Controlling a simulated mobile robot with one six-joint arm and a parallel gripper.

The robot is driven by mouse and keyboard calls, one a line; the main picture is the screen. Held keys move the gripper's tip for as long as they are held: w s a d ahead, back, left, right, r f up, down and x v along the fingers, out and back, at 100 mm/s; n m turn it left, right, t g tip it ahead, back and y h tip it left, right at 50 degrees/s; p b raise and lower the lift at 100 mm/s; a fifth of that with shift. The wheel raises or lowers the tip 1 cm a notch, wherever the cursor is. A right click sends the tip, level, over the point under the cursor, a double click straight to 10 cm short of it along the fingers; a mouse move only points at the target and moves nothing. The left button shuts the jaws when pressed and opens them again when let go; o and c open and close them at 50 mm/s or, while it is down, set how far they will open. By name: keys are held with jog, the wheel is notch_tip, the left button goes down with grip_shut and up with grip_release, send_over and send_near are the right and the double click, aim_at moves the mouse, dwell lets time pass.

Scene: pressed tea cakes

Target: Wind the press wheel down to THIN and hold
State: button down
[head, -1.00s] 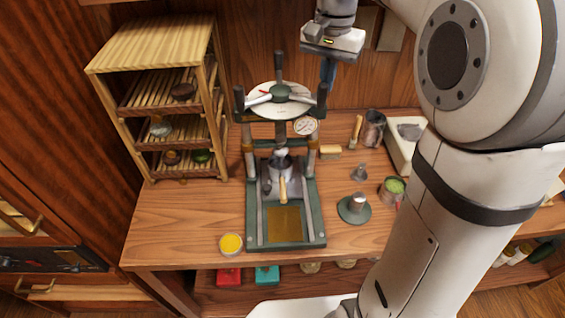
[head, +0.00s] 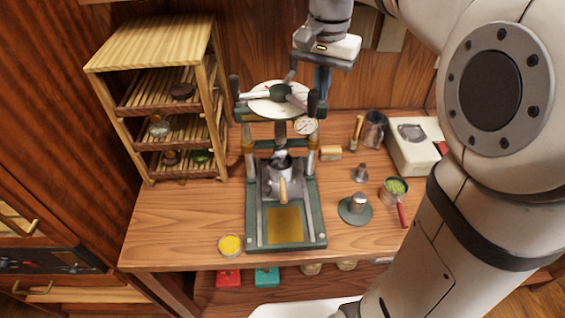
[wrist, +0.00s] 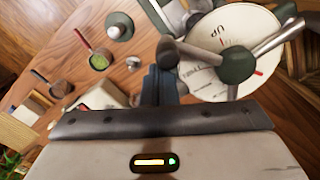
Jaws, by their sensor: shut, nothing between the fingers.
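The press (head: 312,225) stands on the bench, with a three-spoked wheel (head: 279,91) and dark upright handles over a white printed dial (head: 262,104). In the wrist view the wheel hub (wrist: 235,64) and dial (wrist: 205,88) are at upper right; "UP" is readable, but THIN is not. My gripper (head: 321,92) is shut and empty at the wheel's right rim. In the wrist view my gripper (wrist: 160,82) is right beside one handle (wrist: 178,50); I cannot tell if they touch. A pot with a wooden handle (head: 282,180) sits under the press screw.
A round gauge (head: 305,125) is on the press's right. A wooden rack (head: 150,45) stands at left. A green-filled cup (head: 396,187), a green-based stand (head: 355,208) and a white scale (head: 415,150) are at right. A yellow bowl (head: 230,245) is at the front left.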

jog(key=shift+a, duration=0.1)
jog(key=shift+s+a, duration=1.2)
jog(key=shift+a, duration=0.05)
jog(key=a, duration=0.1)
jog(key=s+a, duration=0.1)
jog(key=a, duration=0.1)
jog(key=shift+s+a, duration=0.1)
jog(key=shift+a, duration=0.15)
jog(key=shift+a, duration=1.65)
jog(key=shift+a+p, duration=0.1)
jog(key=shift+p, duration=0.25)
